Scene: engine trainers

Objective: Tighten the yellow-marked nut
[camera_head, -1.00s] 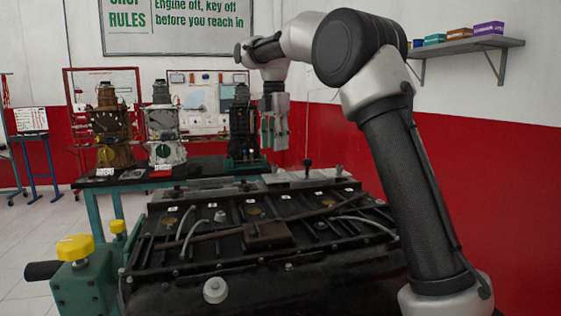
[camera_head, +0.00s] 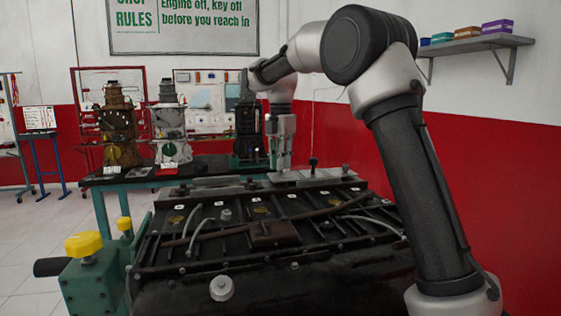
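The engine (camera_head: 330,262) fills the foreground, with bolts, nuts and small white tags on its dark top. Dull yellow round patches show on the top, one at the left (camera_head: 177,219) and one near the middle (camera_head: 261,211). I cannot tell which nut bears the yellow mark. My gripper (camera_head: 281,166) points down near the far edge of the engine top, and its fingers look empty. The view is too small to tell whether they are apart or shut, or whether they touch anything.
Yellow knobs (camera_head: 84,245) on a green stand (camera_head: 90,284) are at the engine's left. A bench (camera_head: 130,182) with several smaller engines stands behind. A wall shelf (camera_head: 485,42) with boxes is upper right. Open floor lies left.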

